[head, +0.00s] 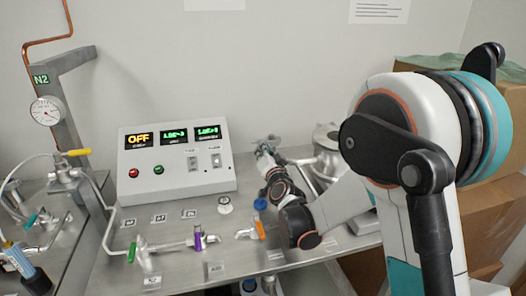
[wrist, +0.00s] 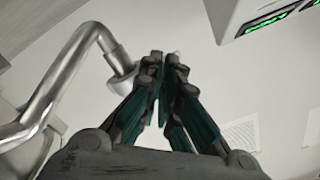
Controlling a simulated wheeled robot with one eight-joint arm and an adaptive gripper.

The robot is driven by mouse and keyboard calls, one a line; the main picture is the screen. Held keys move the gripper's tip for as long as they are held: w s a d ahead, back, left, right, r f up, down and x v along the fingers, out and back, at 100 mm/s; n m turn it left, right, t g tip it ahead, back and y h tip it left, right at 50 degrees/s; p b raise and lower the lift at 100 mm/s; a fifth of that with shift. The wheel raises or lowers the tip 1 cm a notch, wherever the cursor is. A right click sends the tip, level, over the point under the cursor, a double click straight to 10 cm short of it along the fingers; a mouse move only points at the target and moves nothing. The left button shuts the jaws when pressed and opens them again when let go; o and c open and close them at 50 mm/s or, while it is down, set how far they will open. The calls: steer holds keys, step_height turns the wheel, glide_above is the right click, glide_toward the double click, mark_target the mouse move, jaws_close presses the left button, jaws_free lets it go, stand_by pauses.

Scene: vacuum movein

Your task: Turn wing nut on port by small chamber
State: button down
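The small metal chamber (head: 328,150) stands at the back right of the bench in the head view, partly behind my arm. My gripper (head: 266,150) is just left of it, by a metal port piece (head: 268,139). In the wrist view, a bent metal pipe (wrist: 75,75) ends in a flange (wrist: 121,72) right beside my fingers. My fingertips (wrist: 163,60) are nearly together there, with only a narrow gap. I cannot make out the wing nut, and whether anything is between the tips is hidden.
A control box (head: 178,160) with lit displays stands left of my gripper. Its corner also shows in the wrist view (wrist: 232,20). Valves and fittings (head: 198,240) lie along the bench front. Cardboard boxes (head: 490,215) stand at the right behind my arm.

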steer(key=n, duration=0.6)
steer(key=shift+n, duration=0.3)
stand_by(0.4)
steer(key=c, duration=1.8)
jaws_free()
steer(key=shift+f, duration=0.1)
steer(key=shift+c, duration=0.2)
steer(key=v, duration=1.2)
steer(key=shift+d, duration=0.1)
